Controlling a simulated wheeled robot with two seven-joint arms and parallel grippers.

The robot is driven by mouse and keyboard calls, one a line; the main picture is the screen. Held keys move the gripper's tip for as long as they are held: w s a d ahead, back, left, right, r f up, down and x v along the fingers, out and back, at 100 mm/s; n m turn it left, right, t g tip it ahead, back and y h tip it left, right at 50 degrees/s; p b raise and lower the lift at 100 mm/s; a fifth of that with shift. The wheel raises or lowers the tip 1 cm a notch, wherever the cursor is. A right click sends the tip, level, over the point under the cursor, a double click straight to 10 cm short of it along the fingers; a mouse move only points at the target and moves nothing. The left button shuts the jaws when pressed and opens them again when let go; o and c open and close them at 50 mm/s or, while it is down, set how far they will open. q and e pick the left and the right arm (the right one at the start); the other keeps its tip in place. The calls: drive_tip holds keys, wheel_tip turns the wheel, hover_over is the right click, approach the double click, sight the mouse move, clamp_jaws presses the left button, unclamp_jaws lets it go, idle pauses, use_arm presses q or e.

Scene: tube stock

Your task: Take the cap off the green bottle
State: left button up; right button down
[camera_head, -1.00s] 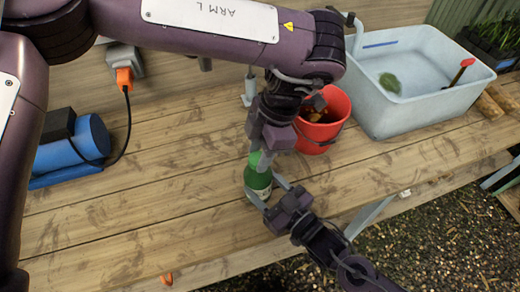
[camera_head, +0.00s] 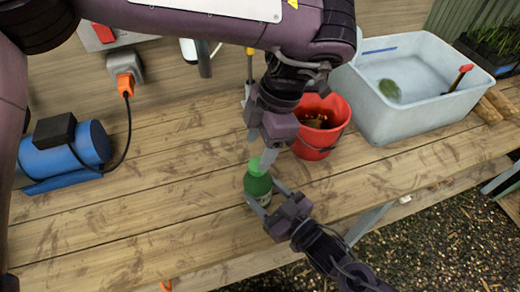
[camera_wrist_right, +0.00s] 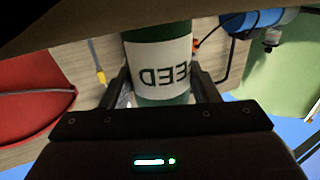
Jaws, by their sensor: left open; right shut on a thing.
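The green bottle (camera_head: 258,186) stands upright on the wooden bench near its front edge. A lighter green cap (camera_head: 256,166) shows at its top. My right gripper (camera_head: 264,198) is shut on the bottle's body from the front right. In the right wrist view, the bottle's white label (camera_wrist_right: 160,65) with upside-down lettering shows between my right fingers (camera_wrist_right: 163,92); the cap is out of that view. My left gripper (camera_head: 261,147) is open just above the cap, pointing down, with its fingers spread. One left fingertip overlaps the cap's edge in the picture, so I cannot tell whether they touch.
A red bucket (camera_head: 318,140) stands close behind and right of the bottle. A pale tub (camera_head: 420,110) is at the back right. A blue cylinder (camera_head: 65,152) with a black cable lies at the left. The bench left of the bottle is clear.

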sight(259, 159)
drive_tip(key=shift+r, duration=0.1)
use_arm(q)
wheel_tip(259, 159, up, 7)
drive_tip(key=d+m+t+h, duration=0.1)
drive_tip(key=d+m, duration=0.1)
drive_tip(key=m, duration=0.3)
drive_tip(key=f, duration=0.3)
drive_tip(key=a+f, duration=0.1)
drive_tip(key=f, duration=0.3)
drive_tip(key=a+f, duration=0.1)
drive_tip(key=f, duration=0.3)
drive_tip(key=shift+s+a+f, duration=0.1)
drive_tip(key=shift+s+f, duration=0.05)
drive_tip(key=shift+f, duration=0.1)
drive_tip(key=c, duration=1.2)
drive_tip(key=n, duration=0.3)
use_arm(e)
drive_tip(key=shift+w, duration=0.1)
use_arm(q)
drive_tip(key=o, duration=1.1)
